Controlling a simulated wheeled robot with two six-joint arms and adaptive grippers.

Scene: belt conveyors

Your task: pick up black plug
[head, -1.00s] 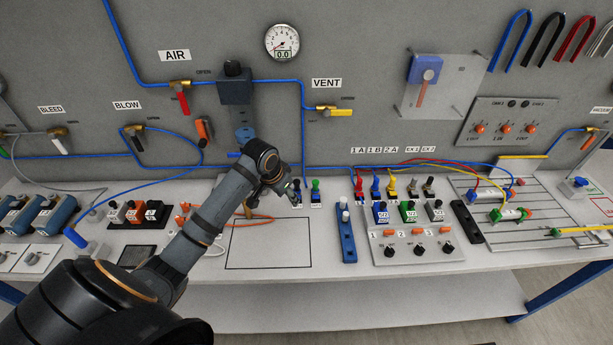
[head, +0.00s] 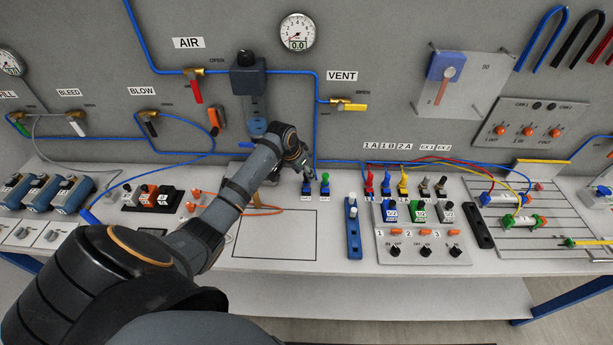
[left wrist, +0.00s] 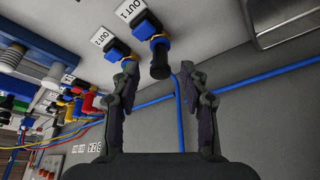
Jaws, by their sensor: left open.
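The black plug (left wrist: 159,60) stands in a blue fitting beside the OUT 1 label in the left wrist view. In the head view the black plug (head: 306,179) shows small on the bench, just left of a green plug (head: 325,179). My left gripper (left wrist: 157,78) is open, with one finger on each side of the plug's free end in the wrist view. My right gripper is in neither view.
A second blue fitting (left wrist: 115,48) at OUT 2 is close beside the left finger in the wrist view. A blue hose (head: 317,130) runs down just behind the plugs. A blue bar with white knobs (head: 353,235) stands to the right. The outlined square (head: 275,245) is bare.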

